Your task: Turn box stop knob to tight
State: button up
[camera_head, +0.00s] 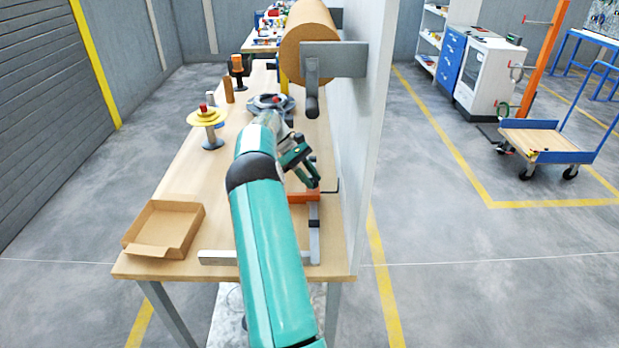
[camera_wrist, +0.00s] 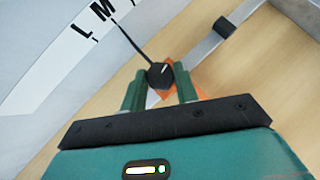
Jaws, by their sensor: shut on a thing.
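The black stop knob (camera_wrist: 158,75) shows in the wrist view, with a pale mark on its top. A thin black rod runs from it toward a white strip (camera_wrist: 70,55) lettered L and M. My gripper (camera_wrist: 159,84) has its two green fingers on either side of the knob, shut on it. An orange part (camera_wrist: 190,88) lies behind the fingers. In the head view my gripper (camera_head: 313,182) is at the right side of the table, above the orange part (camera_head: 302,196).
A metal bar (camera_head: 314,240) runs along the table's near right, joined to a bar (camera_head: 218,257) at the front. An open cardboard box (camera_head: 165,226) sits at the near left. A wall panel (camera_head: 350,130) closes the right side. A brown roll (camera_head: 300,40) hangs farther back.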

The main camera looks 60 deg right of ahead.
jog(key=shift+d+r+m+y, duration=0.15)
jog(key=shift+m+y, duration=0.25)
jog(key=shift+m, duration=0.2)
jog(key=o, duration=1)
jog(key=r, duration=0.3)
jog(key=shift+s+a+r, duration=0.1)
jog(key=shift+a+r, duration=0.15)
jog(key=shift+r, duration=0.05)
jog(key=s+a+r, duration=0.2)
jog(key=a+r, duration=0.1)
jog(key=a, duration=0.1)
jog(key=s+a+r, duration=0.2)
jog(key=a+r, duration=0.1)
jog(key=a, duration=0.1)
jog(key=s+a+r, duration=0.2)
jog(key=a+r, duration=0.1)
jog(key=a, duration=0.1)
jog(key=shift+s+r, duration=0.1)
jog(key=shift+s, duration=0.05)
